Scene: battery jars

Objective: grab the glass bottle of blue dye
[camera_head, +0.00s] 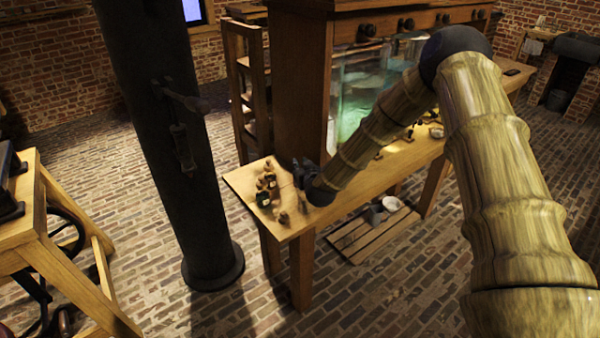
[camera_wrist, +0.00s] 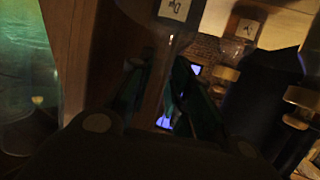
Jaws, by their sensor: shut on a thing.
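My gripper (camera_head: 304,177) is at the left end of the long wooden table, beside a group of small bottles (camera_head: 265,188). In the wrist view its two dark fingers (camera_wrist: 164,58) reach forward and close in on a glass bottle (camera_wrist: 173,10) with a pale label. The view is dark there, and I cannot make out the colour of the bottle's contents or exactly where the fingers touch. A second labelled bottle (camera_wrist: 247,28) shows to the right. I cannot tell which bottle holds blue dye.
A large glass tank (camera_head: 362,88) of greenish liquid in a wooden frame stands on the table (camera_head: 345,195) right behind my gripper. A small bottle (camera_head: 283,217) stands near the table's front edge. A dark iron column (camera_head: 165,140) rises to the left.

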